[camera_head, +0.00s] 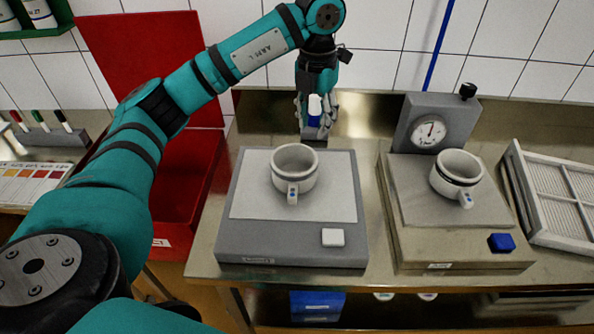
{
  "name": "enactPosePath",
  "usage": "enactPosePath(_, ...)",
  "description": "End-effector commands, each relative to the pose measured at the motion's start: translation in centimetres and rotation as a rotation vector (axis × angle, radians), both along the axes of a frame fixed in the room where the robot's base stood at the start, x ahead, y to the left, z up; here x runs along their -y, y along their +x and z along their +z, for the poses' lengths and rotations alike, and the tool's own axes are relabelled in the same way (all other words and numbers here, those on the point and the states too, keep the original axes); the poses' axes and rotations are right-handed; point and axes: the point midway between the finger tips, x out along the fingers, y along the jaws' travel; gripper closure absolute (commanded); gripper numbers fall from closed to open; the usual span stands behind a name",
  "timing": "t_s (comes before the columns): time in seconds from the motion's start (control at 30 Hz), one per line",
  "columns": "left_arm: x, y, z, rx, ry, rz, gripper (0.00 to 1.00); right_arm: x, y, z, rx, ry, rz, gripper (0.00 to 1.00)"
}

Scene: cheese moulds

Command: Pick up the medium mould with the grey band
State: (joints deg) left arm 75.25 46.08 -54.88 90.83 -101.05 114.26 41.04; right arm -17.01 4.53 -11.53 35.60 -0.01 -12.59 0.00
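A white mould with a handle (294,165) stands upright on the left scale; a thin greyish band runs round it, and its handle with a small blue mark faces me. A second white mould (457,174) with a darker band stands on the right scale, its handle towards the lower right. I cannot tell which is the medium one. My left gripper (316,128) points down behind the left scale, apart from both moulds. A small white and blue object (315,112) shows between its fingers; whether they grip it is unclear. My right gripper is not in view.
The left scale (290,250) and the right scale (455,258), which has a dial (430,132), stand on a metal counter (370,190). A red bin (190,190) with a raised lid is at left. A slatted frame (560,195) lies at right.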

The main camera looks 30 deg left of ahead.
Motion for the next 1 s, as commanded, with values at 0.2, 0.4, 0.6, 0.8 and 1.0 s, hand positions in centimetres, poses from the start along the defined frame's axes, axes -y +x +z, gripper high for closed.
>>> enactPosePath(0.2, 0.0, -0.2, -4.5, -0.008, 0.000, -0.001, 0.66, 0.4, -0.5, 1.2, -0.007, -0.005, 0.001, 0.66)
enactPosePath(0.4, 0.1, -0.2, -8.7, -0.007, -0.002, -0.004, 0.66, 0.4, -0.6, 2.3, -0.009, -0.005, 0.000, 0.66)
enactPosePath(0.6, 0.2, -0.1, -11.0, -0.003, -0.003, -0.005, 0.66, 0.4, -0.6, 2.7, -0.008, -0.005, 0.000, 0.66)
enactPosePath(0.8, 0.3, -0.2, -12.5, -0.006, -0.004, -0.005, 0.66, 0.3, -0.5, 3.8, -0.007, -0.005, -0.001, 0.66)
enactPosePath(1.0, 0.5, -0.3, -15.5, -0.004, -0.005, -0.006, 0.66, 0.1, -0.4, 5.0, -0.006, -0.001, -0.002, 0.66)
